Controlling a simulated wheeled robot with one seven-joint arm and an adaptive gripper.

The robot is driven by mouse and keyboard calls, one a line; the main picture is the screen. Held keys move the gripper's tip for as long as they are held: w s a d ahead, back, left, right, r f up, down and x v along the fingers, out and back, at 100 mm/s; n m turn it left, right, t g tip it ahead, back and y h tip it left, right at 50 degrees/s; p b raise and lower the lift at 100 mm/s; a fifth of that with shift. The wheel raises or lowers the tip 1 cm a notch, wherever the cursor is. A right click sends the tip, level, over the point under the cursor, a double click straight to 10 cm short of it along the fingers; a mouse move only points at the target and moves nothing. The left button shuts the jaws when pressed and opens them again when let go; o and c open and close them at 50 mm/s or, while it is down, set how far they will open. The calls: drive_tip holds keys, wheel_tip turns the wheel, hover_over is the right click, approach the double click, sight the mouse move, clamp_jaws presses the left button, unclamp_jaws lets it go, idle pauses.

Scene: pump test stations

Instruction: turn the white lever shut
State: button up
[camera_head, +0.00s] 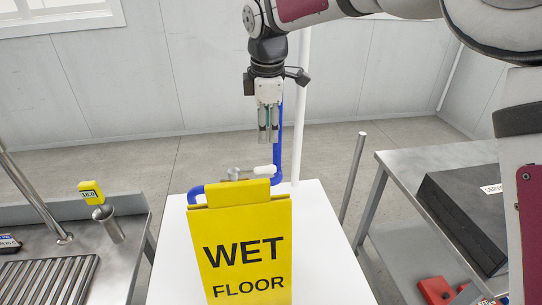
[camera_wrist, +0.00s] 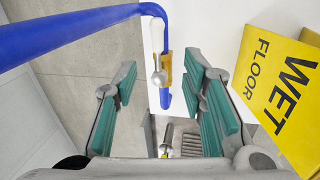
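The white lever (camera_head: 288,168) lies roughly level behind the top of a yellow sign in the head view.
The yellow wet floor sign (camera_head: 245,245) stands in front of the lever and hides part of the pipe; it also shows in the wrist view (camera_wrist: 280,75). A white table (camera_head: 325,240) is beneath. Metal benches stand left (camera_head: 120,262) and right (camera_head: 405,180). A grey post (camera_head: 352,178) stands behind right.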

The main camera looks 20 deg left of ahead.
sight(261, 168)
drive_tip(key=shift+n, duration=0.3)
drive_tip(key=w+f, duration=0.1)
drive_tip(key=f, duration=0.3)
drive_tip(key=a+f+p, duration=0.1)
drive_tip(key=f, duration=0.4)
drive_tip(key=w+a+f, duration=0.1)
drive_tip(key=f, duration=0.4)
drive_tip(key=shift+w+a+f, duration=0.15)
drive_tip(key=shift+w+a, duration=0.1)
drive_tip(key=shift+w, duration=0.05)
drive_tip(key=shift+c, duration=0.6)
clamp_jaws()
